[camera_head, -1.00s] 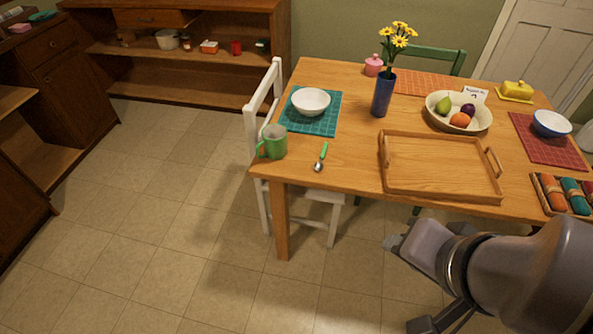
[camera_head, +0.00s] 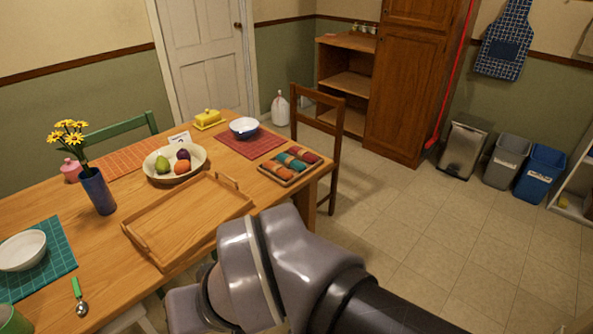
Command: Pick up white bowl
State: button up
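A white bowl (camera_head: 22,250) sits upright on a teal placemat (camera_head: 62,264) at the left end of the wooden table, cut off by the picture's left edge. A second bowl (camera_head: 244,128), white inside with a blue outside, stands on a red placemat (camera_head: 262,147) at the table's far right. My arm crosses the lower middle of the view, in front of the table's near edge. My gripper's fingers are not visible in this view.
A wooden tray (camera_head: 240,207), a fruit bowl (camera_head: 150,176), a blue flower vase (camera_head: 98,192), a spoon (camera_head: 81,308) and a green mug (camera_head: 12,322) stand on the table. A brown chair (camera_head: 335,150) is at its right end. Floor (camera_head: 420,230) is clear to the right.

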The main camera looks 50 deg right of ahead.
aim_at(23, 251)
jog(key=u, duration=0.7)
jog(key=i+j+z, duration=0.1)
jog(key=i+j, duration=0.15)
jog(key=i, duration=0.15)
jog(key=i+j+z, duration=0.1)
jog(key=i+j, duration=0.15)
jog(key=i, duration=0.1)
